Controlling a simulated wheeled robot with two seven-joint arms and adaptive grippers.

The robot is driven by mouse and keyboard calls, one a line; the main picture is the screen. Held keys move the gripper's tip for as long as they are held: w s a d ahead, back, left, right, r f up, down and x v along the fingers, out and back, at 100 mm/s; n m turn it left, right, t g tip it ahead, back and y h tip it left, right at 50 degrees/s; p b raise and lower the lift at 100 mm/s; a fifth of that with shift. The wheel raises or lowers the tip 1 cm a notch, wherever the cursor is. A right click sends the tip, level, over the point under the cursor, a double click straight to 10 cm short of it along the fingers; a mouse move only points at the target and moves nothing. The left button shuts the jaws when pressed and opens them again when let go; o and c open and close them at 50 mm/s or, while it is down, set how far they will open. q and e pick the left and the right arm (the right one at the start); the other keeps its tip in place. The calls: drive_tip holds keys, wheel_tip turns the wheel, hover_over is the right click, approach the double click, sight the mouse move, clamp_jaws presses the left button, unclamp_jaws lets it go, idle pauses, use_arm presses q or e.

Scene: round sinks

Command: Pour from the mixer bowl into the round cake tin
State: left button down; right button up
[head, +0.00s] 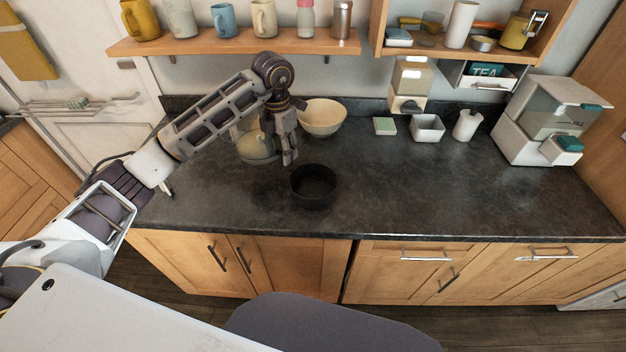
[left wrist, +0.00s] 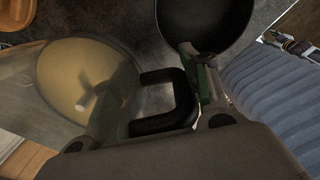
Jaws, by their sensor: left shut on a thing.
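The mixer bowl (head: 258,149) is clear glass with pale yellow batter in it. In the head view it is left of my left gripper (head: 289,158) and partly hidden by the arm. In the left wrist view the bowl's glass wall (left wrist: 117,108) and black handle (left wrist: 163,124) are close up, with the jaws shut at the handle. The bowl looks near upright; I cannot tell whether it touches the counter. The round cake tin (head: 313,199) is dark and stands on the counter just right of and nearer than the gripper. It shows at the top of the left wrist view (left wrist: 205,48) and looks empty.
A cream bowl (head: 323,118) stands behind the gripper. A green-topped box (head: 385,126), a white square dish (head: 427,128), a white roll (head: 467,125) and a white dispenser (head: 540,125) line the back. The counter (head: 440,185) right of the tin is clear. A shelf with mugs (head: 235,42) hangs above.

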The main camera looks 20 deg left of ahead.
use_arm(q)
drive_tip(key=s+d+m, duration=0.2)
drive_tip(key=d+m, duration=0.8)
drive_tip(key=d, duration=1.8)
drive_tip(key=d+f+n, duration=0.1)
drive_tip(key=f, duration=0.2)
drive_tip(key=d+f+n, duration=0.1)
drive_tip(key=f, duration=0.2)
drive_tip(key=d+f+n, duration=0.2)
drive_tip(key=f, duration=0.1)
drive_tip(key=shift+s, duration=0.1)
drive_tip(key=shift+f+n, duration=0.5)
drive_tip(key=shift+f, duration=0.2)
drive_tip(key=shift+r, duration=0.1)
